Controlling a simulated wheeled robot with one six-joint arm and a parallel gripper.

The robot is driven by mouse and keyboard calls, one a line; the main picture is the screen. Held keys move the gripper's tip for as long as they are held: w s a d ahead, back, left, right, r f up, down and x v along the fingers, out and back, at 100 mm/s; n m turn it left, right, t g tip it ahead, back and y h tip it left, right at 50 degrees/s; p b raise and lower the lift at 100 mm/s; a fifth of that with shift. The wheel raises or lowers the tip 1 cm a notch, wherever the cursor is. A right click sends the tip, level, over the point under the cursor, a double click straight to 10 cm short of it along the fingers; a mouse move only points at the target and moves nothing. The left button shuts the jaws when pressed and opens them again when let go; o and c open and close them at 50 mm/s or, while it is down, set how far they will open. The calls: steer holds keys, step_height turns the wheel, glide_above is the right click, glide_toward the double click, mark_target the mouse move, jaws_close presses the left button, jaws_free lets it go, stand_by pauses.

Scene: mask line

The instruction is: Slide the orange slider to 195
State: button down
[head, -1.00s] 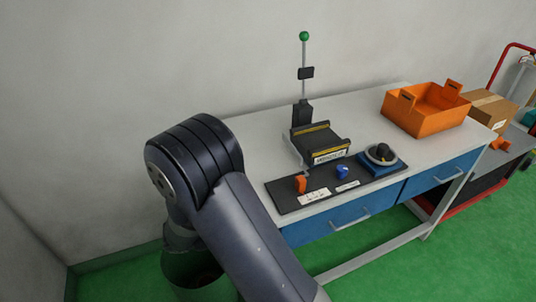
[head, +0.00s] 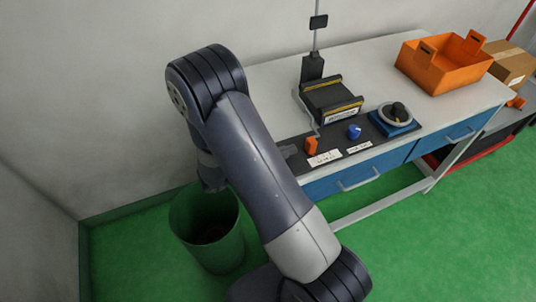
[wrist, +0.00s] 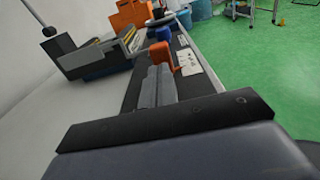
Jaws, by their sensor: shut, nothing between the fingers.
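The orange slider (head: 311,146) stands up from the dark control panel (head: 291,153) at the front left of the workbench, beside a white label (head: 324,158). In the wrist view the orange slider (wrist: 160,56) is straight ahead of my gripper (wrist: 158,72), which is shut and empty. The fingertips are just short of the slider or against it; I cannot tell whether they touch. The label markings are too small to read. In the head view my arm hides most of my gripper.
A blue knob (head: 354,131) and a round dial (head: 396,113) sit right of the slider. A black fixture (head: 330,100) stands behind the panel. An orange crate (head: 440,75) is at the back right of the bench. A green bin (head: 208,235) stands on the floor below my arm.

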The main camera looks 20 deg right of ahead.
mark_target(307, 144)
steer(key=shift+d, duration=1.7)
